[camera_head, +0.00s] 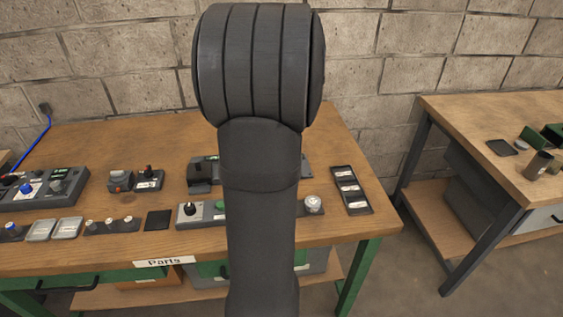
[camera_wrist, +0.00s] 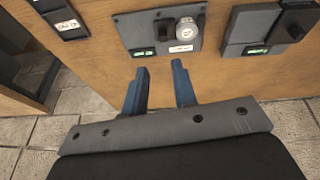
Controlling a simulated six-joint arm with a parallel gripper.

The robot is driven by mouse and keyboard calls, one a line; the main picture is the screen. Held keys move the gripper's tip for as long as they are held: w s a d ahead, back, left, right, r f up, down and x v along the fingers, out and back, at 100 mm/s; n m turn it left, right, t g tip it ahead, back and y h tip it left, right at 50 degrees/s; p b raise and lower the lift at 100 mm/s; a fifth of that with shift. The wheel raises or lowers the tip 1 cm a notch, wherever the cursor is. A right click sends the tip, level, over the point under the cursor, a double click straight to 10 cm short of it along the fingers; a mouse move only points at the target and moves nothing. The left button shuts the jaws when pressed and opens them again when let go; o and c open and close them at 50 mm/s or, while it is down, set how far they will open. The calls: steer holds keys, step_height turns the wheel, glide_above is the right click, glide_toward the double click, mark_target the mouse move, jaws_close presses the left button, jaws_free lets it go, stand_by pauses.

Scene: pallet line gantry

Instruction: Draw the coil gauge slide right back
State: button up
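I cannot read a label that marks the coil gauge slide. A low grey unit with a raised black block (camera_head: 199,172) sits towards the back of the table in the head view, its middle hidden behind my arm. In the wrist view, a dark unit with a black block (camera_wrist: 297,21) and a green label lies at the upper right; I cannot tell whether it is the same unit. My gripper (camera_wrist: 160,68) shows two blue fingers standing apart with nothing between them. It is apart from the units. In the head view my gripper is hidden behind my arm.
A grey panel with a silver knob (camera_wrist: 186,26) lies beyond my fingers. A three-slot dark tray (camera_head: 351,190) lies at the wooden table's (camera_head: 325,145) right side. Several control boxes (camera_head: 45,189) fill its left side. A second table (camera_head: 470,120) stands at right across a floor gap.

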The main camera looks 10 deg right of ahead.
steer(key=shift+m+t, duration=0.4)
steer(key=shift+m, duration=0.3)
steer(key=x, duration=1.6)
steer(key=shift+a, duration=0.2)
jaws_close()
